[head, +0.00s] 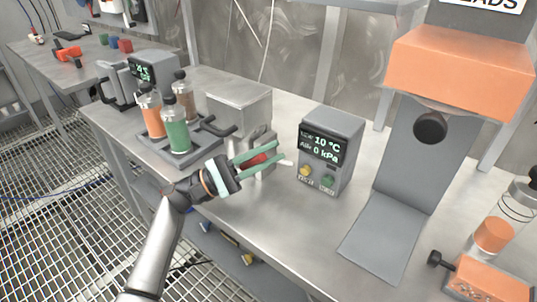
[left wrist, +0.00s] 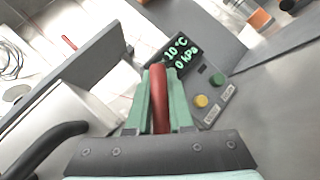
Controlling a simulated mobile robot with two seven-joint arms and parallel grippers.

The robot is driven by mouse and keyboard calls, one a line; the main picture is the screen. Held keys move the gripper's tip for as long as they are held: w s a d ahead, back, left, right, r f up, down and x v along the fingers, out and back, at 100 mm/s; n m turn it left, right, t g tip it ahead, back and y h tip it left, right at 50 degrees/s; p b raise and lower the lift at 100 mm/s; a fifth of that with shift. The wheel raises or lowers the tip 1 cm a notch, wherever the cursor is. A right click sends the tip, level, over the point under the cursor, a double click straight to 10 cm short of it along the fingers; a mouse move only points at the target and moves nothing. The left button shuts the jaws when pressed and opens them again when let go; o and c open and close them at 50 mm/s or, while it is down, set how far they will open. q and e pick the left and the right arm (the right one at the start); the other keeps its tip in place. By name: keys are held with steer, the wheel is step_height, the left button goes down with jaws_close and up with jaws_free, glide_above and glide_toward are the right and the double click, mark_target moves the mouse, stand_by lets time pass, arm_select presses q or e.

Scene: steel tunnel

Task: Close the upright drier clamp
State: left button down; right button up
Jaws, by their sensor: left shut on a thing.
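The red clamp handle (head: 257,160) lies between the green fingers of my left gripper (head: 280,150), in front of a grey metal box (head: 239,104). In the left wrist view the red handle (left wrist: 158,95) runs lengthwise between the two green fingers of the left gripper (left wrist: 157,80), which are shut on it. A grey metal bracket (head: 262,138) shows just behind the fingers. The clamp's base and latch are mostly hidden, so I cannot tell how far it is closed. My right gripper is not in view.
A display box (head: 332,150) reading 10 °C and 0 kPa stands close to the right of the gripper. A tray (head: 183,150) with capped bottles is to the left. A grey stand with an orange head (head: 460,72) is at the right. The front bench surface (head: 290,228) is clear.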

mark_target(248, 164)
arm_select(q)
steer(key=c, duration=0.8)
jaws_free()
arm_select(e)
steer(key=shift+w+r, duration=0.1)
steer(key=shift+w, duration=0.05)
arm_select(q)
steer(key=shift+a, duration=0.1)
steer(key=v, duration=0.7)
steer(key=shift+a+f+b, duration=0.15)
steer(key=shift+b, duration=0.15)
steer(key=v, duration=0.4)
steer(key=shift+s+a+f, duration=0.15)
steer(key=shift+s+a, duration=0.05)
steer(key=shift+a, duration=0.3)
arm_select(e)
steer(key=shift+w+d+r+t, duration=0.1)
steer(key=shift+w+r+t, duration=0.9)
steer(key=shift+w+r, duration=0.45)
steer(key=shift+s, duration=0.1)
